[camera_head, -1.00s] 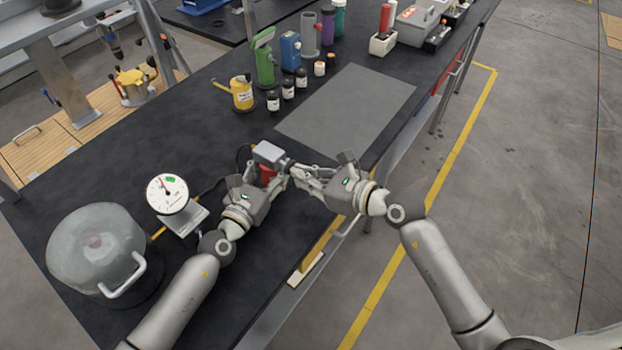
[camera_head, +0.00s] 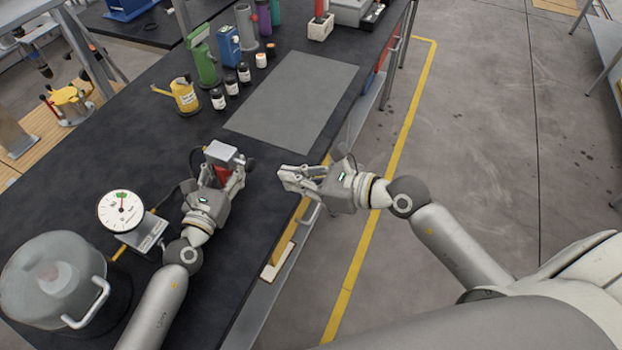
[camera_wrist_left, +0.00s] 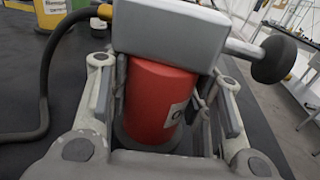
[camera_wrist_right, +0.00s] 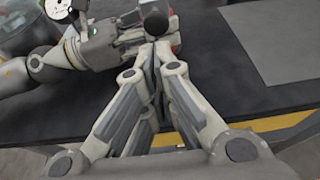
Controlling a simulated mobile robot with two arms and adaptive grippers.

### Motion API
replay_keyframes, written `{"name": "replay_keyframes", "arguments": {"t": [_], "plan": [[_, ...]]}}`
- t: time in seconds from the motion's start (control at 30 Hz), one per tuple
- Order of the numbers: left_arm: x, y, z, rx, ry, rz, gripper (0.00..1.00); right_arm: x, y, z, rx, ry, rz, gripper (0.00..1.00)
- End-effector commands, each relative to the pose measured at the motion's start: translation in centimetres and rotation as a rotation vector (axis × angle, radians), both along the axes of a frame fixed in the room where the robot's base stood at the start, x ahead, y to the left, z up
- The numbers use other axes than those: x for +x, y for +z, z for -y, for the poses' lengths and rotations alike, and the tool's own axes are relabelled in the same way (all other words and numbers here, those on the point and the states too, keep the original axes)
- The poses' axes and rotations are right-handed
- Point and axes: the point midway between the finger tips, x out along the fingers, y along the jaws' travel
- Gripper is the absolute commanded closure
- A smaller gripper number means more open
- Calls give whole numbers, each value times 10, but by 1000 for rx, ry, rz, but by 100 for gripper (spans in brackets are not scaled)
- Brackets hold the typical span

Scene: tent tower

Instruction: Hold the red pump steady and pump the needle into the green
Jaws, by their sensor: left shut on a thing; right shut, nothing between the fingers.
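The red pump (camera_head: 222,172) has a grey head (camera_head: 221,153) and stands upright on the dark bench. My left gripper (camera_head: 224,180) is shut around its red body, which fills the left wrist view (camera_wrist_left: 160,100). A lever with a round black knob (camera_wrist_left: 274,58) sticks out from the pump head. My right gripper (camera_head: 284,174) is shut and empty, to the right of the pump and apart from it, near the bench edge. The round white gauge (camera_head: 121,210) stands left of my left arm. Its needle points up, at or very near the green mark (camera_head: 122,194).
A large grey pot (camera_head: 52,280) stands left of the gauge. A yellow oil can (camera_head: 182,96), a green bottle (camera_head: 203,58) and several small jars stand at the back. A grey mat (camera_head: 292,100) lies clear behind the grippers. A dark hose runs from the pump.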

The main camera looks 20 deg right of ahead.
Motion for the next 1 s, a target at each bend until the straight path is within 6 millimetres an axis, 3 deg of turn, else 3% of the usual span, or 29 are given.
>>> {"name": "replay_keyframes", "arguments": {"t": [0.1, 0.3, 1.0], "plan": [[0, 0, 0, -1, 0, -1, 92, -15, 6, 14, -3, 0, -1, 100], [0, 0, -1, 0, 1, 0, 92, -26, 11, 26, 0, 0, -1, 100], [1, 0, -2, 1, 3, 1, 92, -28, 13, 29, 1, -1, 0, 100]]}}
